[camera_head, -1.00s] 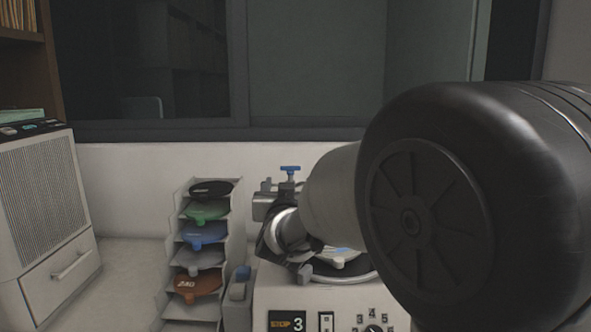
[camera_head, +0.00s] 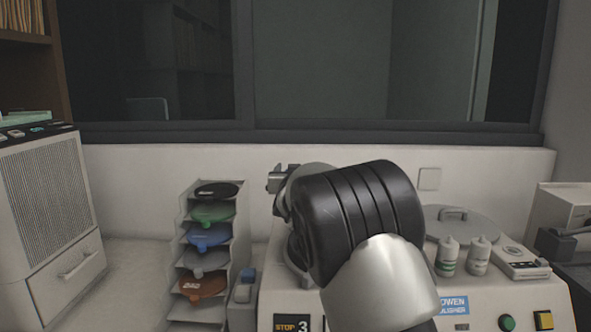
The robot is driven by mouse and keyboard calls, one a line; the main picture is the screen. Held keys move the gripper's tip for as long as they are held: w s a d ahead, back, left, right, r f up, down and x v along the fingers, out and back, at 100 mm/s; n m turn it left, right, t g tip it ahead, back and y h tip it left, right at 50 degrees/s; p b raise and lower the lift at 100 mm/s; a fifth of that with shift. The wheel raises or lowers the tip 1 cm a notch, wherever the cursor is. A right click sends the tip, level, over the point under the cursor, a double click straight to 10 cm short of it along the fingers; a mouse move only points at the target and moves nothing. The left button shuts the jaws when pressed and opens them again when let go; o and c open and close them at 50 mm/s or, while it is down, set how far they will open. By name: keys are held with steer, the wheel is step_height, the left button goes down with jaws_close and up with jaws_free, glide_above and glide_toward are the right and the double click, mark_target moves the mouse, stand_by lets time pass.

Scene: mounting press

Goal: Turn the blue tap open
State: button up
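The blue tap is not visible now; my arm (camera_head: 360,220) covers the spot on the polishing machine (camera_head: 281,301) where it stood. My gripper (camera_head: 282,195) is almost wholly hidden behind the arm. Only some grey and dark parts show at the arm's left edge, above the machine's left side, and I cannot tell which of them are fingers. Whether the gripper touches the tap, and whether it is open or shut, cannot be seen.
A rack (camera_head: 243,225) of coloured discs stands left of the machine, with a small grey-blue block (camera_head: 243,290) between them. Two white bottles (camera_head: 447,256) and a round lidded bowl (camera_head: 462,224) are on the machine's right. A white cabinet (camera_head: 45,210) stands far left.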

steer(key=shift+w, duration=0.1)
steer(key=c, duration=1.1)
steer(key=shift+o, duration=0.2)
